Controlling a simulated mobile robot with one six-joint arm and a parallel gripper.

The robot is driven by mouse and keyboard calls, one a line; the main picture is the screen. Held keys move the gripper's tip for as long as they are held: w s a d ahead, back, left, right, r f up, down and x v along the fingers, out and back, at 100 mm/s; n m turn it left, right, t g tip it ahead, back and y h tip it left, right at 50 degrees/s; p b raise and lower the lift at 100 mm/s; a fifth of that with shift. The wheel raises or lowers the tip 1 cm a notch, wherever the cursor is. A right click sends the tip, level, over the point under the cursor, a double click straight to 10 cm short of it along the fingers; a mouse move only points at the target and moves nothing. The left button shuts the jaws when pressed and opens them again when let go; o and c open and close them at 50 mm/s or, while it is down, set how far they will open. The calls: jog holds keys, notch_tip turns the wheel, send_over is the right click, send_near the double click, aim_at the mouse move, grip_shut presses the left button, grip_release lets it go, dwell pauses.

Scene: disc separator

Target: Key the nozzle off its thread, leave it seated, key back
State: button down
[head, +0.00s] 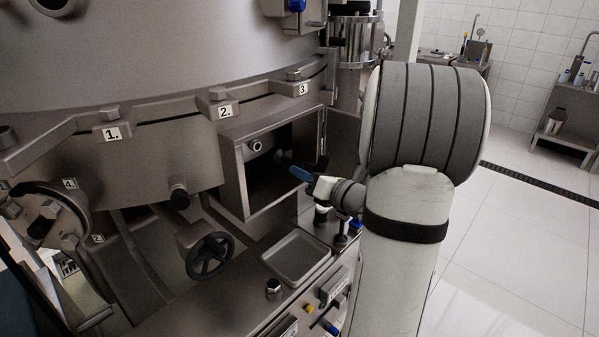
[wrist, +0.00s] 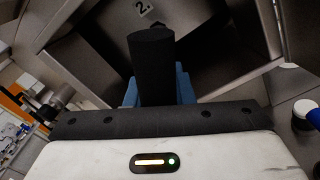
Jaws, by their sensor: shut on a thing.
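My gripper (wrist: 157,95) has blue fingers and is shut on the key, whose thick black handle (wrist: 153,55) stands up between them in the wrist view. In the head view my gripper (head: 301,174) is at the right side of the square opening (head: 232,180) in the separator's side. The key's working end cannot be made out in either view. A short, round metal fitting with a dark bore (head: 255,146) shows at the upper left inside the opening; it may be the nozzle, but I cannot tell. No contact between key and fitting shows.
A shallow, empty metal tray (head: 294,279) lies below the opening, with a hex-topped metal part (head: 273,287) beside it. A black handwheel (head: 210,256) is to the left. Number plates mark the separator's rim. Open tiled floor (head: 520,240) lies to the right.

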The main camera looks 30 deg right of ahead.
jog(key=shift+w+a, duration=0.15)
jog(key=shift+w, duration=0.2)
jog(key=shift+x, duration=1.9)
jog(key=shift+s, duration=0.1)
jog(key=shift+v, duration=1.5)
